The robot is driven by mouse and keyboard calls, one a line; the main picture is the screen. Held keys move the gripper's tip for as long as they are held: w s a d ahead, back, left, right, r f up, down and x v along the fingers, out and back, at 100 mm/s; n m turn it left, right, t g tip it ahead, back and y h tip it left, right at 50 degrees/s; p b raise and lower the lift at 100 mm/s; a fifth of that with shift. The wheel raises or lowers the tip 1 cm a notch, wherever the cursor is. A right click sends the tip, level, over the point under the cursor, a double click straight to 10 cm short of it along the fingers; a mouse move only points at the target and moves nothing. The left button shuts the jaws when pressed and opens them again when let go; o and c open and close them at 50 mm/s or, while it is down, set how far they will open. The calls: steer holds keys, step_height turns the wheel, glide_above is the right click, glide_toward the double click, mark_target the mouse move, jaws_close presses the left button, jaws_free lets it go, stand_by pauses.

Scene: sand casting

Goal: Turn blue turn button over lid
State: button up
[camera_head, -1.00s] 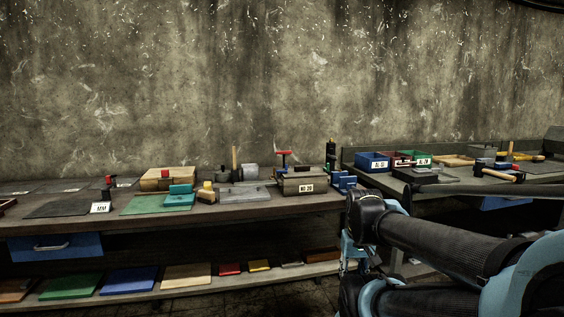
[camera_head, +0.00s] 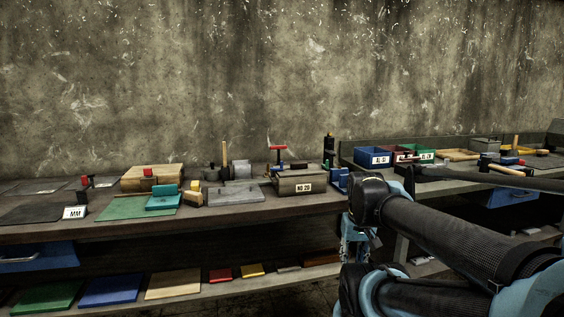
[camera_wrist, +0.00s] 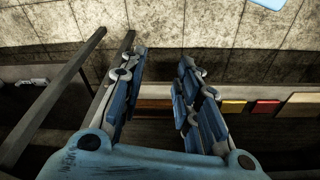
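A dark box with a lid and a "NO 20" label (camera_head: 303,187) stands on the bench in the head view. A small blue piece (camera_head: 281,167) shows at its top, below a red-topped post; it is too small to tell whether it is the turn button or how it is turned. My gripper shows in the wrist view (camera_wrist: 160,62) with its two blue fingers apart and nothing between them. It points at the floor and the lower shelf, away from the box. In the head view my arm's dark links hide much of the lower right.
The bench (camera_head: 225,217) also holds a teal block (camera_head: 163,200), a wooden box (camera_head: 152,178) and a grey plate (camera_head: 236,194). Blue, red and green bins (camera_head: 373,158) stand on the right bench. Coloured boards (camera_head: 112,290) lie on the lower shelf. Floor shows below.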

steer(key=w+a+r, duration=0.3)
steer(key=w+r, duration=0.5)
steer(key=r, duration=0.4)
step_height(320, 180, up, 27)
steer(key=m+g, duration=0.1)
steer(key=g, duration=0.1)
glide_above(277, 169)
steer(key=d, duration=0.2)
steer(key=f, duration=1.7)
steer(key=shift+w+a+f, duration=0.1)
steer(key=shift+w+f, duration=0.2)
steer(key=shift+f, duration=0.05)
jaws_close()
